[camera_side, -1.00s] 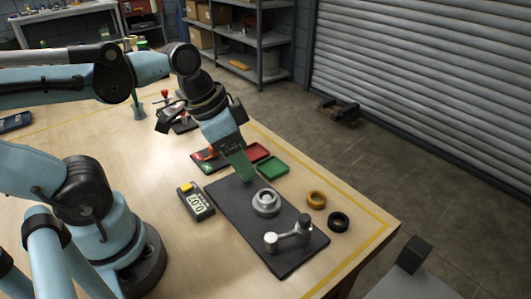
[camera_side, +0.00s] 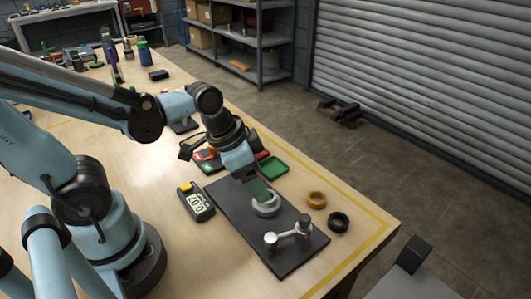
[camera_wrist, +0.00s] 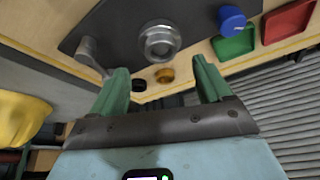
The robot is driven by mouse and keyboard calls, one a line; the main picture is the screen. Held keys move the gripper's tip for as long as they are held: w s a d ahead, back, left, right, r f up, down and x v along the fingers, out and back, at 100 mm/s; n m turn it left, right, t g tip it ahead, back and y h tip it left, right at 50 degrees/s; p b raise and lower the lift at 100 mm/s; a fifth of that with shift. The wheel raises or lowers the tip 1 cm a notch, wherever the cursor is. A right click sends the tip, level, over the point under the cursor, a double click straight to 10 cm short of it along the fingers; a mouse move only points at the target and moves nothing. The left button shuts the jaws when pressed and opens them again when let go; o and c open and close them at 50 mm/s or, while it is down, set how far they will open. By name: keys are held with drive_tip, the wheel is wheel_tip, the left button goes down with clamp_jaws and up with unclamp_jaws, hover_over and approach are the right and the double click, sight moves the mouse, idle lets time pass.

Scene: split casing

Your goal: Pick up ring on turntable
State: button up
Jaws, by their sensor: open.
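A silver-grey ring on a round base (camera_side: 267,209) sits on the dark plate (camera_side: 228,197). My gripper (camera_side: 262,196) has green fingers and points down at the ring from just above, partly hiding it in the side view. In the wrist view the ring (camera_wrist: 160,40) shows beyond and between the two spread fingertips of my gripper (camera_wrist: 159,65), with nothing held. Whether a fingertip touches the ring cannot be told. The ring and the turntable under it are hard to tell apart.
A crank arm with a knob (camera_side: 289,234) is on the plate's near end. A brass ring (camera_side: 317,200) and a black ring (camera_side: 339,221) lie to the right. A green tray (camera_side: 273,167) is behind, a digital meter (camera_side: 196,201) left. The wrist view shows a blue cylinder (camera_wrist: 231,19).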

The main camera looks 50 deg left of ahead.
sight(270, 204)
drive_tip(key=shift+x, duration=2.45)
drive_tip(key=shift+s+a+f, duration=0.1)
drive_tip(key=shift+a, duration=0.05)
drive_tip(key=c, duration=1.3)
